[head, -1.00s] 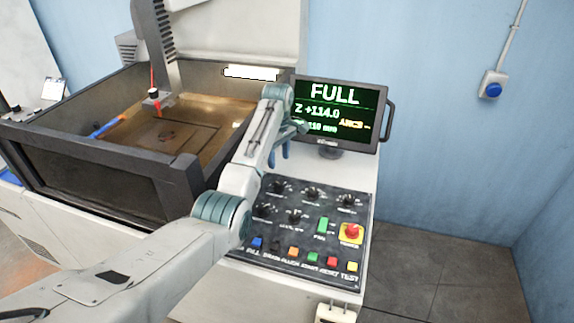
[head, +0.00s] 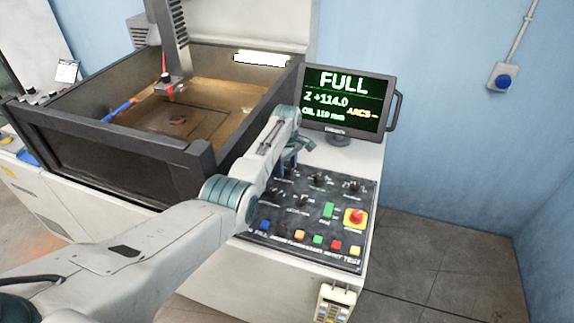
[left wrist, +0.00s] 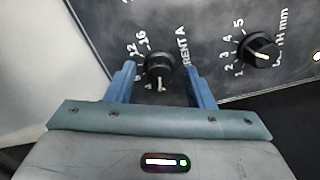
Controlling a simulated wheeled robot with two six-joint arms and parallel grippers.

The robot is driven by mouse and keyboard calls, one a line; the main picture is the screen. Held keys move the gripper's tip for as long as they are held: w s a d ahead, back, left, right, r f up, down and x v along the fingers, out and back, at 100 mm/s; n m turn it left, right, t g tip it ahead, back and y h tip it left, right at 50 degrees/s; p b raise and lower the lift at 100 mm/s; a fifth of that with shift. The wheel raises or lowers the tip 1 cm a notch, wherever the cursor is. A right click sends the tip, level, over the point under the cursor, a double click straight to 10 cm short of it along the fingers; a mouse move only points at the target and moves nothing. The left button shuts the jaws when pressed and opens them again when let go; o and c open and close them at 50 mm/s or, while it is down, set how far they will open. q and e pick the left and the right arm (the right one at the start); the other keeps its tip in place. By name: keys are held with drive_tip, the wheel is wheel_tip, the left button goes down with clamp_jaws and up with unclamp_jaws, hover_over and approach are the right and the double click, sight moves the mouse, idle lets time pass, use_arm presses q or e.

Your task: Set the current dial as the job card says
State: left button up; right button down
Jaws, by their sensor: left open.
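The current dial (left wrist: 159,66) is a round black knob. In the left wrist view its label ends in "RENT A", with 12 and 16 on its scale. Its white pointer mark is low on the knob, towards my gripper. My left gripper (left wrist: 160,74) is open, with one blue finger on each side of the dial; I cannot tell whether they touch it. In the head view my left gripper (head: 291,155) is over the upper left of the control panel (head: 284,222) and hides this dial. My right gripper is not in view.
A second dial (left wrist: 261,50), scaled 1 to 5, is right of it. Other knobs, coloured buttons and a red stop button (head: 355,216) share the panel. The screen (head: 347,100) behind reads FULL. A small white sheet (head: 67,70) hangs far left, unreadable. The tank (head: 120,165) stands left.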

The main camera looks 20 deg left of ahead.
use_arm(q)
drive_tip(key=c, duration=1)
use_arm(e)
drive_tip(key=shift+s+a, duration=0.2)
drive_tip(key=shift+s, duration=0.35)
